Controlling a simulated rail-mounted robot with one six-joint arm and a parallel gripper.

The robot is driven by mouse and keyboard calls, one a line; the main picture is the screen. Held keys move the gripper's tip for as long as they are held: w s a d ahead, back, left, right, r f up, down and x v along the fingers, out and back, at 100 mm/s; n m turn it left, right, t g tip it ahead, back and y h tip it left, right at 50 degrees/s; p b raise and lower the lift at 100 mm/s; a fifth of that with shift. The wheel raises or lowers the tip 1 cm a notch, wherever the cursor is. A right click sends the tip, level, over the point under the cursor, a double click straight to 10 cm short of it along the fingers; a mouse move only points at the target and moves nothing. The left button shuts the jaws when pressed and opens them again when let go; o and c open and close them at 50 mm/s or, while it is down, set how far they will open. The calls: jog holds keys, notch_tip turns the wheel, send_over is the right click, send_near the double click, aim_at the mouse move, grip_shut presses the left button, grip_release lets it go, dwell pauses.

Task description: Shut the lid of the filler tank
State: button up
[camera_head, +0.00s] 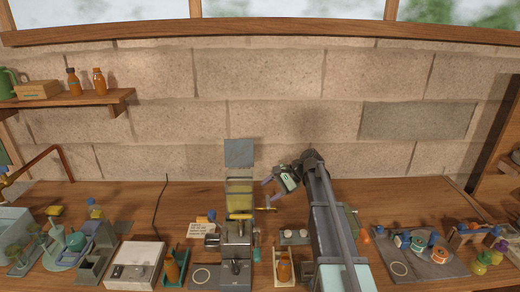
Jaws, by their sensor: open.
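The filler tank (240,192) stands near the middle of the bench, a clear box with yellowish liquid in it, above a grey metal machine (237,240). Its grey lid (239,153) stands upright at the tank's back edge, so the tank is open on top. My gripper (271,193) is just right of the tank, its fingers apart and pointing left toward it. It holds nothing that I can see. Whether a finger touches the tank or the small spout at its right side is too small to tell.
Amber bottles (172,266) stand in holders on either side of the machine, the right one (284,268) near my arm. A white scale (134,265) is at front left. A tray of jars (425,252) is at right. A stone wall closes the back; the space above the tank is free.

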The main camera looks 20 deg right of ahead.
jog(key=w+r+m+t+y, duration=0.1)
jog(key=w+r+m+y, duration=0.35)
jog(key=w+m, duration=0.2)
jog(key=m+t+y, duration=0.1)
jog(key=m+y, duration=0.3)
jog(key=m, duration=0.2)
send_near(245, 142)
jog(key=shift+h, duration=0.35)
jog(key=x, duration=0.3)
jog(key=w+x, duration=0.1)
jog(key=x, duration=0.6)
jog(key=shift+w+d+f, duration=0.15)
jog(key=shift+w+f, duration=0.15)
jog(key=shift+w, duration=0.1)
jog(key=shift+c, duration=0.3)
jog(key=shift+r, duration=0.1)
grip_shut()
